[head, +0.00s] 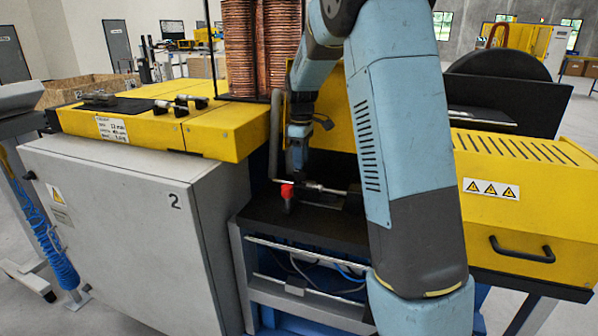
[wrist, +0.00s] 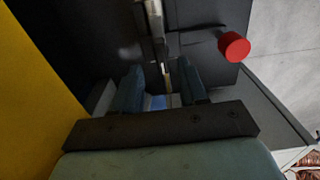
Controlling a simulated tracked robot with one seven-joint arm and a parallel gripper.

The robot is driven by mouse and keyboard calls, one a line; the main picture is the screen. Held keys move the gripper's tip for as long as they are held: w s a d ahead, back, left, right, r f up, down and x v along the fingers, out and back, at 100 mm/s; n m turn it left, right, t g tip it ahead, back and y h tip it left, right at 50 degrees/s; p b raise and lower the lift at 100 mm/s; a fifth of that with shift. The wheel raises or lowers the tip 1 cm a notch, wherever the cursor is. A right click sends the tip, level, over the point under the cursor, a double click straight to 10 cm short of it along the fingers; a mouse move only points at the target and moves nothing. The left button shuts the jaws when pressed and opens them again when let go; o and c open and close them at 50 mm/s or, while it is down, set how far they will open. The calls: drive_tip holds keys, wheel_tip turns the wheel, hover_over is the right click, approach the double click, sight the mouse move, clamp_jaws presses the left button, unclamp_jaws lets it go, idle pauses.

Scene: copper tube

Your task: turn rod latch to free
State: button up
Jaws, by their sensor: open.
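The latch has a red knob (head: 288,191) at the left end and a thin metal rod (head: 325,189) running right from it over a dark plate. In the wrist view the red knob (wrist: 235,46) is at upper right, outside my fingers, on a thin dark stem. A metal rod (wrist: 155,22) runs from the top edge down toward the gap between my fingers. My gripper (wrist: 162,80) is open, with one finger on each side of the rod's line. I cannot tell whether they touch it. In the head view my gripper (head: 297,165) points down just above the latch, partly hidden by my arm.
A yellow machine cover (head: 510,170) stands to the right and a grey cabinet (head: 110,210) to the left. A bent grey tube (head: 275,130) rises close beside my gripper. Copper coils (head: 238,50) stand behind. The dark plate (head: 300,225) has clear room in front.

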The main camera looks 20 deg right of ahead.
sight(301, 172)
drive_tip(key=shift+f, duration=2.4)
drive_tip(key=shift+c, duration=0.3)
